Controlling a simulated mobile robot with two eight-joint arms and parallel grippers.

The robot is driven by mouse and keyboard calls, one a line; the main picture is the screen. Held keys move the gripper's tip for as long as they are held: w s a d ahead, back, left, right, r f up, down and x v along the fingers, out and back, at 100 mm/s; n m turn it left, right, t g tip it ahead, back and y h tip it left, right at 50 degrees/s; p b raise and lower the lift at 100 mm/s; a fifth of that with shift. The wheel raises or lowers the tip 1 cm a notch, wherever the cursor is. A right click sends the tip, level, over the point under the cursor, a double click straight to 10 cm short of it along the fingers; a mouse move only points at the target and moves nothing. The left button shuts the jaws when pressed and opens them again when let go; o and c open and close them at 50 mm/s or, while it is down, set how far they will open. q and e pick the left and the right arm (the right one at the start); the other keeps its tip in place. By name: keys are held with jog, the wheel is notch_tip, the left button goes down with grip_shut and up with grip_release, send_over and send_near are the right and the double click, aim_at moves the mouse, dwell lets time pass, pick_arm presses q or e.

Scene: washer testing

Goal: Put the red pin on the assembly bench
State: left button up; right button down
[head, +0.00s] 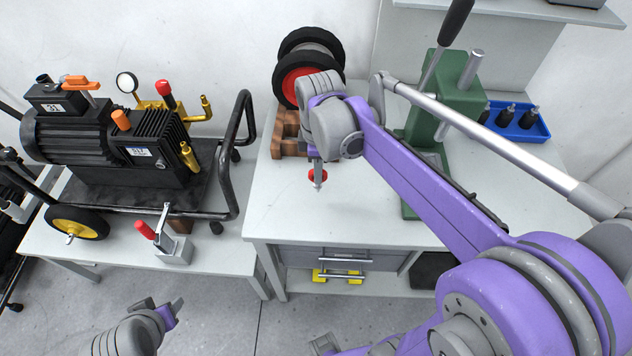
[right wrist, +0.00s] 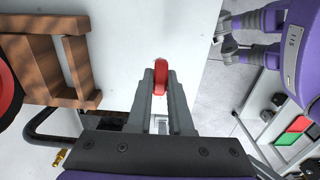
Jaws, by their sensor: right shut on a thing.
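The red pin (head: 318,175) is between the fingertips of my right gripper (head: 318,182), which is shut on it. In the right wrist view the red pin (right wrist: 160,76) shows as a rounded red piece between the two grey fingers of the gripper (right wrist: 160,88). The pin is over the left part of the pale-topped bench (head: 300,218) with drawers, taken as the assembly bench. I cannot tell whether the pin touches the top. My left gripper (head: 162,312) is low at the left in the head view, away from the pin; its finger gap is unclear.
A brown wooden rack (head: 290,140) and red-black reels (head: 305,68) stand behind the right gripper. A green press (head: 450,100) and blue tray (head: 518,122) are farther right. A black pump (head: 110,150) and red-handled clamp (head: 165,242) occupy the left table. Bench top near the front edge is clear.

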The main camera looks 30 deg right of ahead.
jog(key=shift+f, duration=2.85)
jog(key=shift+w+f, duration=0.1)
jog(key=shift+f, duration=0.05)
jog(key=c, duration=0.8)
grip_release()
